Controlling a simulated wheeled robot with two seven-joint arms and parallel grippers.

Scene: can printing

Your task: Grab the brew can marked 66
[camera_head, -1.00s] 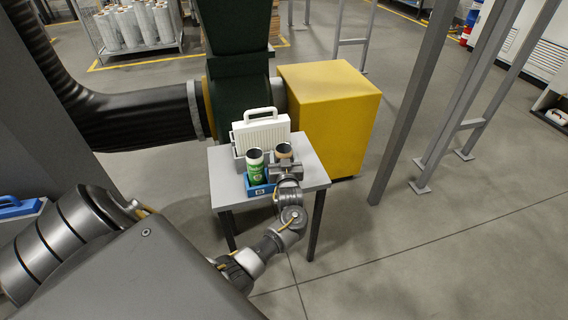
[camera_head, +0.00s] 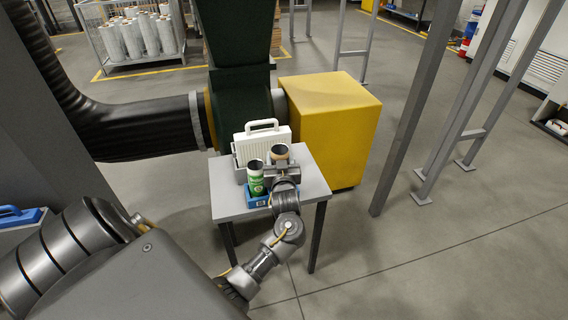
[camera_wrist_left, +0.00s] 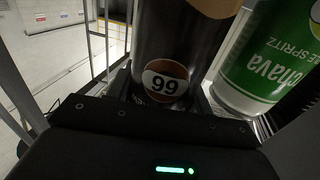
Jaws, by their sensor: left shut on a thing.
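The dark can with a tan top (camera_head: 278,152) is at the right of the blue tray on the small table. In the left wrist view the same dark can (camera_wrist_left: 180,45) carries a round label that looks like 99; the lettering beside it looks inverted, so this fits an upside-down 66. My left gripper (camera_head: 284,170) is shut on this can. I cannot tell whether the can is clear of the tray. A green and white can (camera_head: 256,180) stands close at its left, also in the left wrist view (camera_wrist_left: 262,55). My right gripper is not in view.
The blue tray (camera_head: 256,201) sits on the grey table (camera_head: 230,207). A white box with a handle (camera_head: 262,141) stands just behind the cans. A yellow cabinet (camera_head: 340,125) is behind right, and a grey post (camera_head: 412,120) stands farther right. The table's front right is clear.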

